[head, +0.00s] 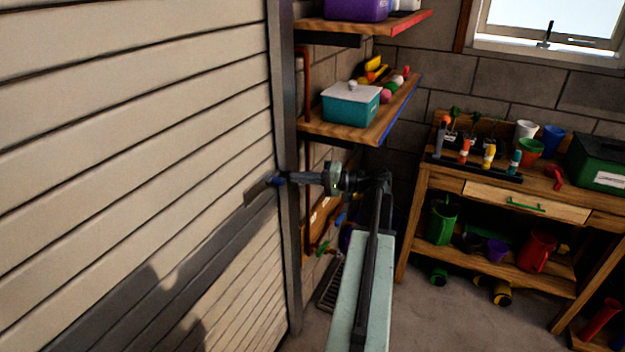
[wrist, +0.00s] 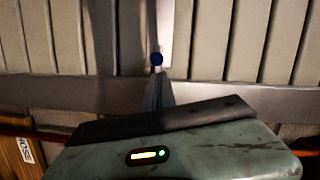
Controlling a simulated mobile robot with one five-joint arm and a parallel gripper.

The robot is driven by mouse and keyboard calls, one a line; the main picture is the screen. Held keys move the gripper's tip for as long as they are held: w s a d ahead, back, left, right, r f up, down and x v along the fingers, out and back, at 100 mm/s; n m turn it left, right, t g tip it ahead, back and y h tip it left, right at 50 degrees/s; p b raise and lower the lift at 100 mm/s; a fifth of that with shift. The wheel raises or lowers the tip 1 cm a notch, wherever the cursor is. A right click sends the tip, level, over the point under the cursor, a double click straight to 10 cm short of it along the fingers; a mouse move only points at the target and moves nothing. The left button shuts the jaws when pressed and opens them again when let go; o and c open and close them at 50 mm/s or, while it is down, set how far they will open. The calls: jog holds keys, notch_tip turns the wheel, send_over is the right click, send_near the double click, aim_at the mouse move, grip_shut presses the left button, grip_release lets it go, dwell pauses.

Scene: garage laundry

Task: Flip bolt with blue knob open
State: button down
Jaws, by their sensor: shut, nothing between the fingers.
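The blue knob (wrist: 156,59) shows in the wrist view as a small round ball on a short pale stem. It lies just past the tips of my gripper (wrist: 158,84), which is shut and empty. I cannot tell whether the tips touch the stem. In the head view the blue knob (head: 275,181) is a small dark-blue spot at the right edge of the slatted door (head: 150,130), right by the tips of my gripper (head: 287,179). The bolt's body is hard to make out; a grey plate (wrist: 172,35) lies behind the knob.
A grey metal post (head: 284,90) stands along the door's edge. Wooden shelves (head: 345,133) with a teal box (head: 350,104) are close above my arm. A workbench (head: 480,190) with pots stands at the right.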

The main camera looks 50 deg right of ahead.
jog(key=shift+x, duration=0.9)
jog(key=a, duration=0.2)
jog(key=s+a, duration=0.1)
jog(key=a, duration=0.2)
jog(key=shift+s+f, duration=0.1)
